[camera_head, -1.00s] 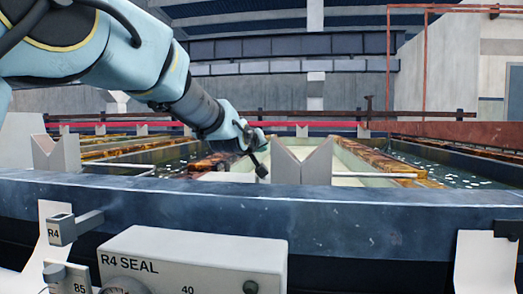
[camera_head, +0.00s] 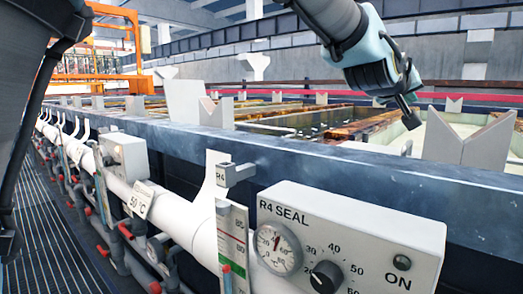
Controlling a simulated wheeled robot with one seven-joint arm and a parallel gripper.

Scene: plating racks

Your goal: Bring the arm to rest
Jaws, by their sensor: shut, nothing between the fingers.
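My arm reaches in from the top right in the head view. My gripper (camera_head: 411,115) is at its end, pale blue with dark fingers pointing down and to the right. It is shut and empty. It hangs in the air near the tank edge, apart from the V-notched grey support (camera_head: 466,140) to its right. A dark part of my own body shows along the left edge.
A dark blue tank rim (camera_head: 300,160) crosses the view. Below it are a control box marked R4 SEAL (camera_head: 350,235), a grey R4 bracket (camera_head: 233,174) and white pipes. An orange frame (camera_head: 110,50) stands at the back left. A grated walkway (camera_head: 60,235) lies clear at lower left.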

